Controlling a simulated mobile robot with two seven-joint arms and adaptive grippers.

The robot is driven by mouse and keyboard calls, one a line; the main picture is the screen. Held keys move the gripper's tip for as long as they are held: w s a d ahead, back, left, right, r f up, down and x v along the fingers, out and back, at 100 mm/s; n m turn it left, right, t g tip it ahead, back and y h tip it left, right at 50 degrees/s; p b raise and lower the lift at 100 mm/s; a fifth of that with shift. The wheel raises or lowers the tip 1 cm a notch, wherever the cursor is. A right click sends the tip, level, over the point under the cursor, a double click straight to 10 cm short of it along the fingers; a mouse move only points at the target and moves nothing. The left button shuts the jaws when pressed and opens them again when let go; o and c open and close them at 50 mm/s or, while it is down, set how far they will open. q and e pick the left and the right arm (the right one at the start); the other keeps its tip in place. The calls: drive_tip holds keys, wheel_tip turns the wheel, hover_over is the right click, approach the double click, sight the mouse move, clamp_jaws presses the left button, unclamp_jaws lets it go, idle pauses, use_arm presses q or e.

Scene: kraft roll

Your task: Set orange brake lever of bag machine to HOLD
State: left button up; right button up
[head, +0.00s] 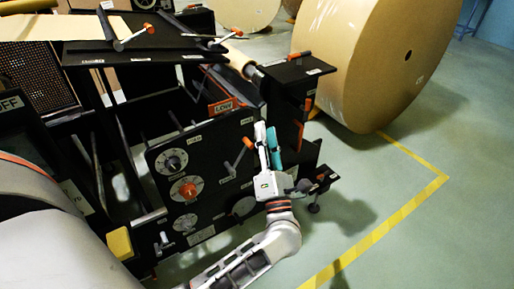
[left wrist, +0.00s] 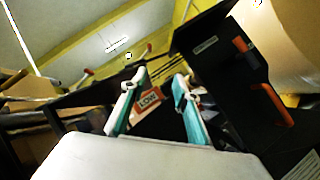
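The black bag machine (head: 205,165) fills the left and middle of the head view. It carries several orange-tipped levers, and their labels are too small for me to tell which is the brake lever or where HOLD is. One lever (head: 240,157) stands on the dial panel, just left of my left gripper (head: 267,133). Two orange handles, one upper (left wrist: 240,44) and one lower (left wrist: 272,105), show on a black plate at right in the left wrist view. My left gripper, also in the left wrist view (left wrist: 155,84), is open and empty, its fingers apart. My right gripper is out of view.
More orange-ended levers (head: 133,38) sit on the machine's top. A large kraft roll (head: 375,60) stands behind at right. The floor inside the yellow line (head: 375,235) is clear at lower right.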

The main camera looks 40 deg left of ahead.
sight(249, 144)
use_arm(q)
drive_tip(key=w+a+f+n+g+b, duration=0.2)
drive_tip(key=f+n+g, duration=0.3)
drive_tip(key=f+n, duration=0.1)
drive_tip(key=w+a+f+n+g+b, duration=0.1)
drive_tip(key=a+f+n+g+b, duration=0.1)
drive_tip(key=f+n+g, duration=0.4)
drive_tip(key=shift+n+t, duration=0.4)
drive_tip(key=x, duration=0.7)
drive_tip(key=shift+w+a+f+b, duration=0.15)
drive_tip(key=shift+a+b, duration=0.15)
clamp_jaws()
